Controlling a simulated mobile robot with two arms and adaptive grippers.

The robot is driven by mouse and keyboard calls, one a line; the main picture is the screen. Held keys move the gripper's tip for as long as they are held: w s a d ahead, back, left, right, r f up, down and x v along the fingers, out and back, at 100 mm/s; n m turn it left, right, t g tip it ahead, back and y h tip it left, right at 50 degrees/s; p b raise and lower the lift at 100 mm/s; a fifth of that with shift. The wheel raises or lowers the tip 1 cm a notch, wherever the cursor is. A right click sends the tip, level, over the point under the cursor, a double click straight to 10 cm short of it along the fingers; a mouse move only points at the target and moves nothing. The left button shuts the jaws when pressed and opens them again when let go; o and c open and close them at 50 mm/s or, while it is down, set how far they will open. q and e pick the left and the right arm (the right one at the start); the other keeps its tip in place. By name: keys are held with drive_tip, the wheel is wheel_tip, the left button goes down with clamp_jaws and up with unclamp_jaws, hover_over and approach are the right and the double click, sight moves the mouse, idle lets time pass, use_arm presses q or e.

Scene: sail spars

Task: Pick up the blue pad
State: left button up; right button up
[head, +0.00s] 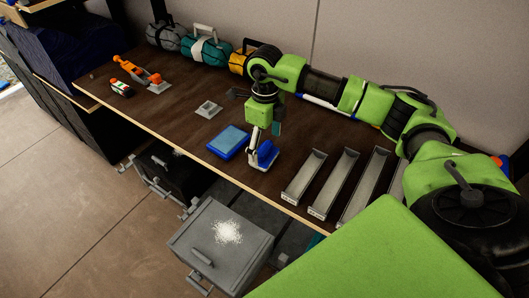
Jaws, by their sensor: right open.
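The blue pad (228,141) is a flat square with a lighter blue top and a darker blue rim. It lies on the brown bench near its front edge. My right arm reaches in from the right, and its gripper (265,137) points down just right of the pad, apart from it. This gripper is open. A second blue item (264,156) with a whitish part lies directly below the gripper; the fingers partly overlap it, and I cannot tell whether they touch it. My left gripper is not in view.
Several narrow metal trays (304,176) stand right of the pad. A small grey square block (209,108) lies behind it. An orange tool (139,74) and a small bottle (121,88) are at the left. Bags (206,48) line the back. A grey box (220,247) stands below the bench front.

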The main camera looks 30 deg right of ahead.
sight(264, 146)
drive_tip(key=shift+f+p, duration=0.35)
drive_tip(key=shift+f, duration=1.45)
drive_tip(key=c, duration=1.2)
drive_tip(key=shift+w, duration=0.1)
drive_tip(key=shift+r, duration=0.5)
wheel_tip(264, 146, up, 2)
drive_tip(key=shift+a+r+b, duration=0.1)
drive_tip(key=shift+r+b, duration=0.1)
drive_tip(key=shift+b, duration=0.2)
drive_tip(key=s+a+r+b, duration=0.3)
drive_tip(key=s+a+r, duration=0.3)
drive_tip(key=a+r, duration=0.3)
drive_tip(key=a, duration=0.3)
drive_tip(key=shift+s+r+b, duration=0.35)
drive_tip(key=shift+b, duration=0.05)
